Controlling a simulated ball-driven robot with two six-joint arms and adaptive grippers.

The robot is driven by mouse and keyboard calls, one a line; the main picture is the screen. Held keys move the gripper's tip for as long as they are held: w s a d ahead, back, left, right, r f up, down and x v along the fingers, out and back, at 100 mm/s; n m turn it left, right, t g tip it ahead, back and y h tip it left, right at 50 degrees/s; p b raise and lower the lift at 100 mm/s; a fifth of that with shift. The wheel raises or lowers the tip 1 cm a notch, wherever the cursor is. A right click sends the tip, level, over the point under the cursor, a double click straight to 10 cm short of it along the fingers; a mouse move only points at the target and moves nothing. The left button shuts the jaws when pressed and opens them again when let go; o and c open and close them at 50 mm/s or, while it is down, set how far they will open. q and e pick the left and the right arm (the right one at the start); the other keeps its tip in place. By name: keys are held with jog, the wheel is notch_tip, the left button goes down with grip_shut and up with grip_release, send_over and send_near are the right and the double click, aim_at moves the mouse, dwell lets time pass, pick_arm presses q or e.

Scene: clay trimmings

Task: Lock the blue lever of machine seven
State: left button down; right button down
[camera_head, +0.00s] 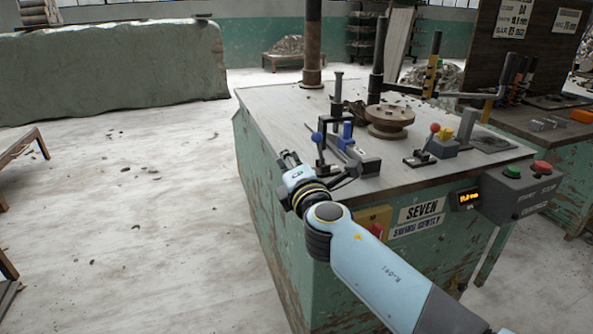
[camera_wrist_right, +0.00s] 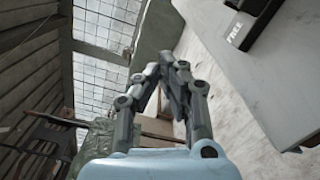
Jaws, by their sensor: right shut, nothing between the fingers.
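Machine seven (camera_head: 268,185) is a worn green cabinet with a grey top and a "SEVEN" sign (camera_head: 422,208) on its front. The blue lever (camera_head: 316,137) has a blue ball knob and stands at the left front of the top, on a dark bracket. My right gripper (camera_head: 289,160) is just left of the lever, at the machine's left edge, apart from the knob as far as I can tell. In the right wrist view the fingers (camera_wrist_right: 177,72) are together and hold nothing. A "FREE" label (camera_wrist_right: 236,33) shows beside the lever base in that view. My left gripper is not in view.
A button box (camera_head: 517,190) hangs at the front right corner. The floor (camera_head: 130,220) left of the machine is open.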

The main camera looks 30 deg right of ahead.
aim_at(319, 135)
jog(key=d, duration=0.1)
jog(key=d+r+p, duration=0.1)
jog(key=d, duration=0.1)
jog(key=shift+s+d+r+p, duration=0.1)
jog(key=shift+d+r+p, duration=0.15)
jog(key=shift+d+p, duration=0.1)
jog(key=shift+s+d+r+m, duration=0.1)
jog(key=shift+d+r+m, duration=0.25)
jog(key=shift+m, duration=0.35)
jog(key=shift+s+d+r+m, duration=0.1)
jog(key=shift+d+r+m, duration=0.2)
jog(key=shift+m, duration=0.3)
jog(key=shift+s+d+r+m+b, duration=0.2)
jog(key=shift+d+m+b, duration=0.15)
jog(key=shift+d+m, duration=0.45)
jog(key=shift+s+d+r+m+b, duration=0.1)
jog(key=shift+d+r+m+b, duration=0.3)
jog(key=shift+m, duration=0.6)
jog(key=shift+f, duration=0.25)
